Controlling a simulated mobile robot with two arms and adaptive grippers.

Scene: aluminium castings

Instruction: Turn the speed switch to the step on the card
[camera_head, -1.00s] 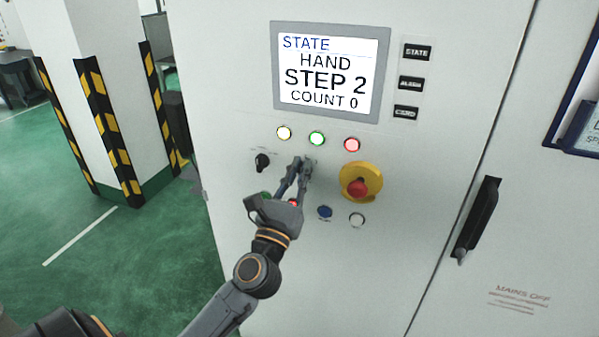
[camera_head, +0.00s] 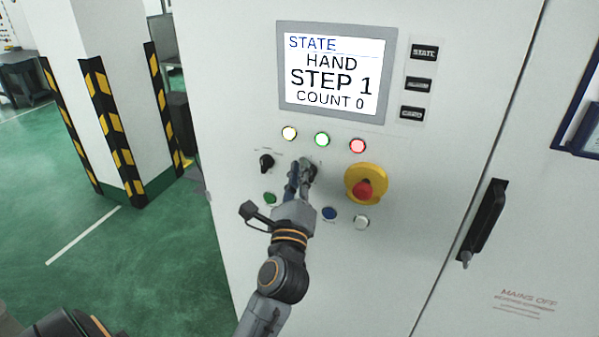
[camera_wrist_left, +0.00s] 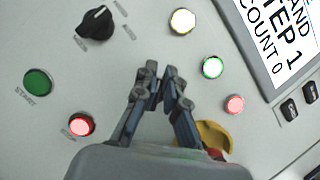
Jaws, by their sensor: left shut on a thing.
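My left gripper (camera_head: 307,170) is at the cabinet panel, its fingers shut on the speed switch, which they almost wholly hide. In the left wrist view the two fingertips (camera_wrist_left: 160,80) come close together against the panel, and the switch between them cannot be made out. The display (camera_head: 334,74) reads STATE, HAND, STEP 1, COUNT 0. Beside it are three black labelled keys, the lowest being CARD (camera_head: 412,113). No card text shows. My right gripper is not in view.
A black selector knob (camera_head: 266,163) sits left of my gripper. A yellow-ringed red emergency stop (camera_head: 364,187) is close on the right. Lit lamps are above; a green START button (camera_wrist_left: 37,83), a red button (camera_wrist_left: 81,125) and a blue button (camera_head: 329,213) are lower.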

